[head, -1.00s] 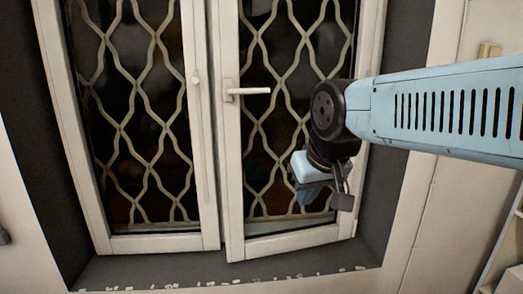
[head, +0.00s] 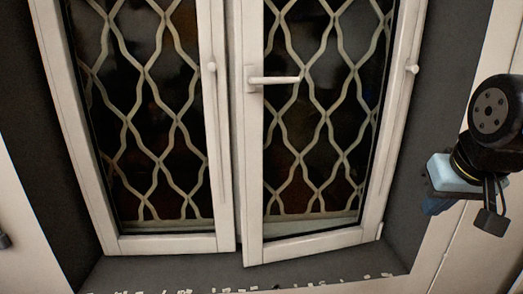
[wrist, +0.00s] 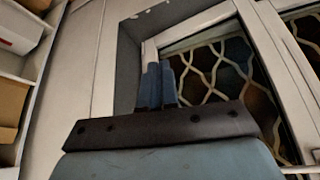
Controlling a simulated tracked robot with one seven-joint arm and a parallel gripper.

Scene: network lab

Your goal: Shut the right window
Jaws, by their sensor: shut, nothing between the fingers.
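The right window (head: 250,150) is a white-framed sash with dark glass behind a pale wavy lattice. Its lower edge sits out of line with the left sash, so it stands slightly ajar. Its white handle (head: 275,81) points sideways to the right. My gripper (head: 434,208) is right of the window, in front of the wall beside the recess, and apart from the sash. In the wrist view, its blue fingers (wrist: 160,70) are together and empty, with the window frame and lattice (wrist: 215,65) behind and to their right.
The left window (head: 218,150) looks closed. Pale flakes (head: 240,288) lie along the sill's front edge. A dark grey recess (head: 440,70) surrounds the windows. A shelf (wrist: 50,50) with boxes (wrist: 12,105) stands at the left in the wrist view.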

